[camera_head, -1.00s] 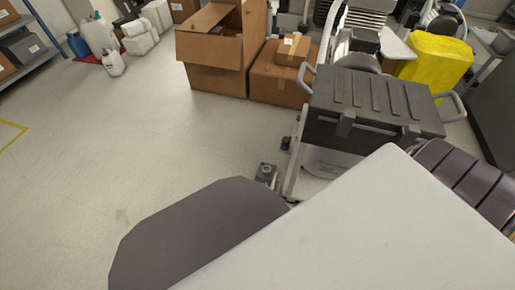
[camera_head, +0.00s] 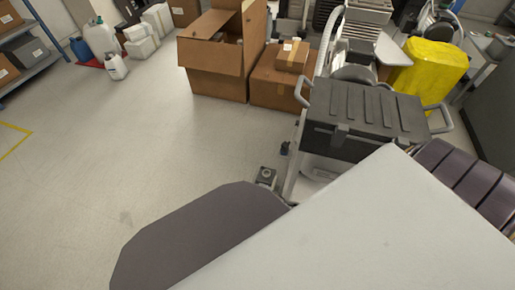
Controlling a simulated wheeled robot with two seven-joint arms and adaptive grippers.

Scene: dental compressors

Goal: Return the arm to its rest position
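Neither of my grippers shows in the head view. A large pale grey-white panel fills the lower right, with a dark flat rounded piece at its left; these may be parts of my own body, but I cannot tell for sure. A dark ribbed shape sits at the right edge, and I cannot tell what it belongs to. Whether my grippers hold anything cannot be seen.
A dark lidded case (camera_head: 368,108) on a wheeled frame stands close ahead. Behind are an open cardboard box (camera_head: 215,72), a closed carton (camera_head: 273,86), a yellow wrapped item (camera_head: 430,70) and white jugs (camera_head: 101,40). The floor (camera_head: 90,170) at left is clear.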

